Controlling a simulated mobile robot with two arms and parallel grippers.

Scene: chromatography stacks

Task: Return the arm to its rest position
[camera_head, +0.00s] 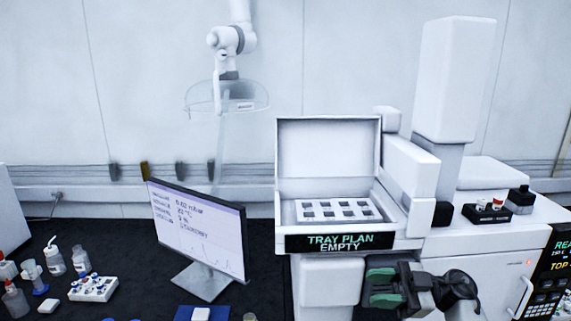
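My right gripper (384,287) shows at the bottom, right of centre, in front of the instrument below the tray plan sign. Its two green-padded fingers point left with a gap between them. It looks open, and I see nothing between the pads. The lower part of my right arm is cut off by the frame's bottom edge. My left gripper is not in view.
An open-lidded tray unit (409,217) with a "TRAY PLAN EMPTY" sign (339,242) stands just behind the gripper. A monitor (198,233) stands left. Bottles (55,257) and a vial rack (93,288) crowd the left bench. A white instrument (480,270) is at right.

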